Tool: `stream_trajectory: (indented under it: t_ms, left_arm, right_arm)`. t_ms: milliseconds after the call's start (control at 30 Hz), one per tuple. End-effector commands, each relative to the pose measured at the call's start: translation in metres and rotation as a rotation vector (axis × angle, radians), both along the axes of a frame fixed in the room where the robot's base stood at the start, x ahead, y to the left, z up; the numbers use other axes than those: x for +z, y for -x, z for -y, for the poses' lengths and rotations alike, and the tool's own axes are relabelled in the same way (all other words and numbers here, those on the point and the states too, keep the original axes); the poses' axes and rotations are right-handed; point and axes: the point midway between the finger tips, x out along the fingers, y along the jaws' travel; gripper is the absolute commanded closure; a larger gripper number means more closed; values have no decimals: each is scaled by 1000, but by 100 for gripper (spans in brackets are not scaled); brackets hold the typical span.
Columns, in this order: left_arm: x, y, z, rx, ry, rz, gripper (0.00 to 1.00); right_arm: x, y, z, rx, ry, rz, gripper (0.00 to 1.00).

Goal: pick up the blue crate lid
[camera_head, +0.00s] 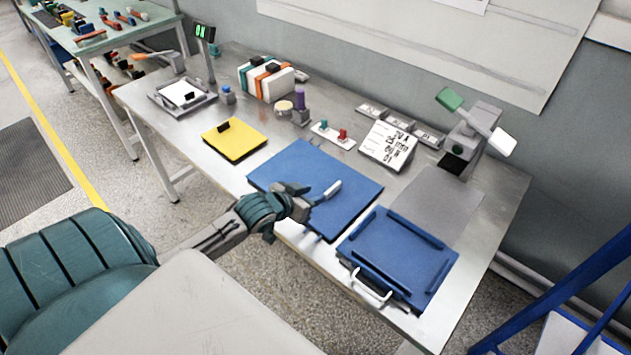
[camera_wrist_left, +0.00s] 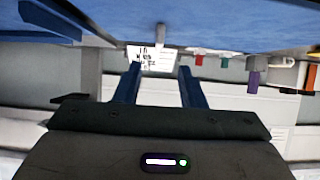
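A flat blue panel (camera_head: 283,165), apparently the lid, lies at the table's front edge. A light bar-shaped handle (camera_head: 328,191) seems to stand on it. Right of it is a blue tray-like crate (camera_head: 400,250) with raised side rails and a white front handle (camera_head: 371,286). My left gripper (camera_head: 303,198) is low over the panel's front part, beside the light bar. In the left wrist view its two blue fingers (camera_wrist_left: 159,84) are apart, with a small grey post (camera_wrist_left: 160,36) beyond, between their tips. I cannot tell whether the gripper touches the panel. My right gripper is out of view.
A grey mat (camera_head: 437,200) lies behind the crate. A blue frame (camera_head: 560,285) stands at right.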

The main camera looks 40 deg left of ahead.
Motion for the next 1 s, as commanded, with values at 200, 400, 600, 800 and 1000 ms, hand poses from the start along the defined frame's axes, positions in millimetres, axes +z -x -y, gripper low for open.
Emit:
stream_trajectory:
  t_ms: [200, 400, 600, 800, 1000]
  left_arm:
    - [-16, -29, 3, 2, 4, 0, 64]
    - [-22, -40, 5, 0, 2, -2, 64]
    - [-37, -61, 7, 1, 2, -2, 64]
    - [-48, -78, 8, 1, 0, -2, 64]
    - [-50, -80, 8, 1, -1, -2, 64]
  right_arm:
    - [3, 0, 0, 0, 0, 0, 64]
    - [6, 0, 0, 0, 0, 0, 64]
    - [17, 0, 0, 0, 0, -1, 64]
    - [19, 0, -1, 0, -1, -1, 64]
    - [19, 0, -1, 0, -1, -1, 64]
